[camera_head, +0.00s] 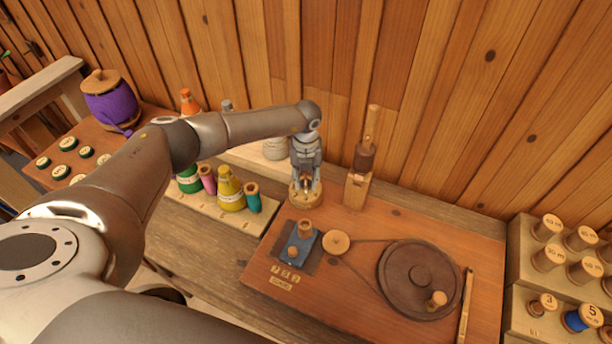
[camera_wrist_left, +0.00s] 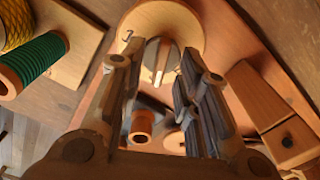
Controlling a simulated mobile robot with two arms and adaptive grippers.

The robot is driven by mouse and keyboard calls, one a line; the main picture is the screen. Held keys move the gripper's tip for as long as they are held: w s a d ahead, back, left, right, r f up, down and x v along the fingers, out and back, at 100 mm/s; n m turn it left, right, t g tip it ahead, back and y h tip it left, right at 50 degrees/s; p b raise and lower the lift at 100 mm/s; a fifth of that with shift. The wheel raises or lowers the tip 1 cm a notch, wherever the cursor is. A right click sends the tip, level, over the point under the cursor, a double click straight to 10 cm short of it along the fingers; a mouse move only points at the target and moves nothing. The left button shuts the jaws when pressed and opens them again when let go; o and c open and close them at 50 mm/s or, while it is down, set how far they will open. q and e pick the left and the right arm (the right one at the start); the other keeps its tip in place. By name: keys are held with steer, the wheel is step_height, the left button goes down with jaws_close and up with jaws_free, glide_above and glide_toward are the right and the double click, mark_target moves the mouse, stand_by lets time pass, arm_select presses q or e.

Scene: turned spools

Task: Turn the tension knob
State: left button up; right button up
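The tension knob (camera_wrist_left: 158,54) is a small round grey knob with a pale bar across it, on a round wooden dial (camera_wrist_left: 175,18) with a dark mark at its left edge. In the head view the wooden dial (camera_head: 293,198) stands at the back left of the reddish board, with the knob mostly hidden by my gripper. My left gripper (camera_head: 306,186) points down over it. In the left wrist view its fingers (camera_wrist_left: 155,74) are spread, with the knob showing between and beyond the tips. I cannot tell whether they touch it. My right gripper is not in view.
A wooden post (camera_head: 358,190) with a dark spindle stands close right of my gripper. A blue plate with a spool (camera_head: 305,228), a small pulley (camera_head: 337,241) and a large dark wheel (camera_head: 400,270) sit in front. Colored thread spools (camera_head: 230,190) stand left.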

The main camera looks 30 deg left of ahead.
arm_select(q)
steer(key=shift+s+f, duration=0.1)
steer(key=shift+f, duration=0.15)
jaws_close()
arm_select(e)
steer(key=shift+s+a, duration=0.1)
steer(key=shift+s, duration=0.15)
